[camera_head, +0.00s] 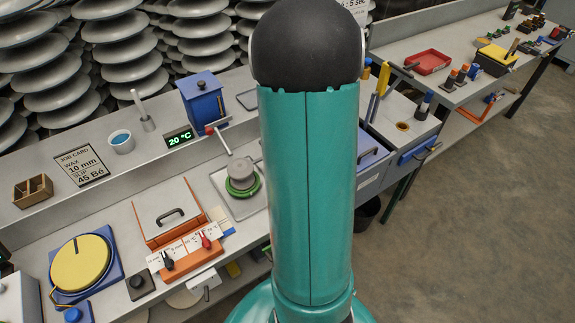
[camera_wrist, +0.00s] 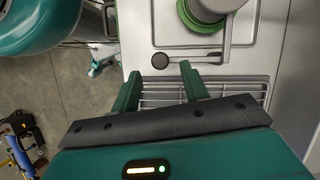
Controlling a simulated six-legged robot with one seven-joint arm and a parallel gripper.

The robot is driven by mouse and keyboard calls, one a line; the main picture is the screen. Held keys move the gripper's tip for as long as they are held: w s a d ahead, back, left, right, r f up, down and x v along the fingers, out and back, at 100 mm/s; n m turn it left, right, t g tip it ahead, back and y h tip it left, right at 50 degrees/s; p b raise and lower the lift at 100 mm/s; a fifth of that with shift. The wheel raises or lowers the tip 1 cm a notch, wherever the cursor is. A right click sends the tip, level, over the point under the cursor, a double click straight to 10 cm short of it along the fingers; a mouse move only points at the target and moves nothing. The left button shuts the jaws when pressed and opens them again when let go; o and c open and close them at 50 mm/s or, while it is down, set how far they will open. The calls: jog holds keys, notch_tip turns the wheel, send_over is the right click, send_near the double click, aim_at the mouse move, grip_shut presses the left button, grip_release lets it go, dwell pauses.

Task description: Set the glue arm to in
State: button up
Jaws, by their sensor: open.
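A blue box (camera_head: 203,98) on the back ledge has a red-tipped lever and a thin pale arm (camera_head: 224,142) reaching toward a grey cylinder (camera_head: 240,172) in a green ring (camera_head: 243,188). I cannot tell for sure which part is the glue arm. In the wrist view, the green ring (camera_wrist: 203,24) shows at the top. Below it lies a pale bar (camera_wrist: 200,58) with a round dark knob (camera_wrist: 160,61) at its left end. My gripper (camera_wrist: 159,72) is open and empty, its fingertips near and either side of the knob in the picture. In the head view it is hidden behind my arm.
An orange-edged panel (camera_head: 168,217), a switch box with red and black knobs (camera_head: 190,256) and a yellow disc (camera_head: 80,263) stand left of the ring. A slotted grille (camera_wrist: 230,92) lies below the bar. Stacked insulators fill the back.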

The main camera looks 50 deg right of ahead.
jog(key=v, duration=1.1)
jog(key=w+a+r+n+h, duration=0.1)
jog(key=a+r+n, duration=0.15)
jog(key=a, duration=0.35)
jog(key=w+a+r+n+t+h, duration=0.1)
jog(key=a+r+n, duration=0.1)
jog(key=a+n, duration=0.35)
jog(key=w+a+r+n+h, duration=0.1)
jog(key=a+r+n, duration=0.1)
jog(key=a, duration=0.5)
jog(key=s+a+n+t, duration=0.2)
jog(key=a+n, duration=0.2)
jog(key=a, duration=0.3)
jog(key=s+a+r+n+t+h, duration=0.1)
jog(key=s+a+n+t, duration=0.1)
jog(key=a+n, duration=0.3)
jog(key=a, duration=0.2)
jog(key=shift+s+a+r, duration=0.15)
jog(key=shift+s+a, duration=0.25)
